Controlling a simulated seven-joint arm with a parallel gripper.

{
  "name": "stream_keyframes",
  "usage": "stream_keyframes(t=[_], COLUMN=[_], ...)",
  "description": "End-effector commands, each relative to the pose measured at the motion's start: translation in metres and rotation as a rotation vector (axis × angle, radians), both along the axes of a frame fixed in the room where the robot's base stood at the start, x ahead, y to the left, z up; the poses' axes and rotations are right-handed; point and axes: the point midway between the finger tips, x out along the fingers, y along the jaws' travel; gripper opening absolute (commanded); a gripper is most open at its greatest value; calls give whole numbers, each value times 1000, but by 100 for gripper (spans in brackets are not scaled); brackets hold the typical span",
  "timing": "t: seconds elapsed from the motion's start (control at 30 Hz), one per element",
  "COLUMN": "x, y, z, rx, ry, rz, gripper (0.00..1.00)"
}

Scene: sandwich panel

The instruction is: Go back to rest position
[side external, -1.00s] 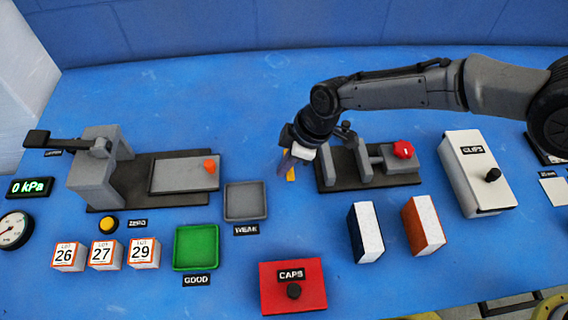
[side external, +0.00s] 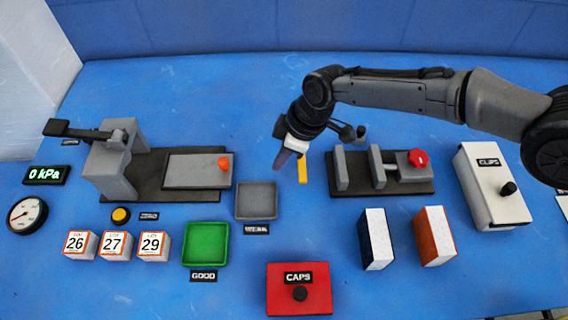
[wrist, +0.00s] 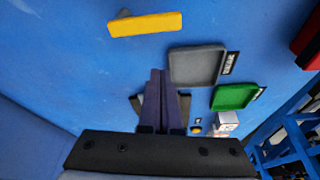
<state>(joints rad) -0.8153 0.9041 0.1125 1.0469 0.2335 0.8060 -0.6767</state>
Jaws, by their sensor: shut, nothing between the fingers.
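My gripper (side external: 281,162) is shut and empty. It hangs above the blue table, between the grey weak tray and the vise-like fixture, tilted with its fingers down and to the left. In the wrist view its two dark fingers (wrist: 160,75) lie together with nothing between them. A yellow bar (side external: 302,169) is just right of the fingertips in the side view and apart from them. It also shows in the wrist view (wrist: 145,24), beyond the fingertips.
The weak tray (side external: 256,200) and green good tray (side external: 206,245) are empty. The fixture with a red knob (side external: 417,159) stands right of my gripper. A lever press (side external: 115,165), numbered lot blocks (side external: 115,245), a red caps box (side external: 298,290) and a white clips box (side external: 492,190) stand around.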

Motion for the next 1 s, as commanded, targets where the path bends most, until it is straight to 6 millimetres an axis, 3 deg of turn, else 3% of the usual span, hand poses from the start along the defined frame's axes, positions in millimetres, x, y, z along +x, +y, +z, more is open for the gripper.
stream_keyframes(t=[0.2,0.4,0.87,0.97,1.0], x=[0,-1,7,24,33], y=[-14,-22,-32,-45,-53], z=[37,61,70,97,114], rx=[-1,-3,-1,29,47], ry=[0,1,0,-32,-51], rz=[0,1,-14,-49,-67], gripper=[0,0,0,0,0])
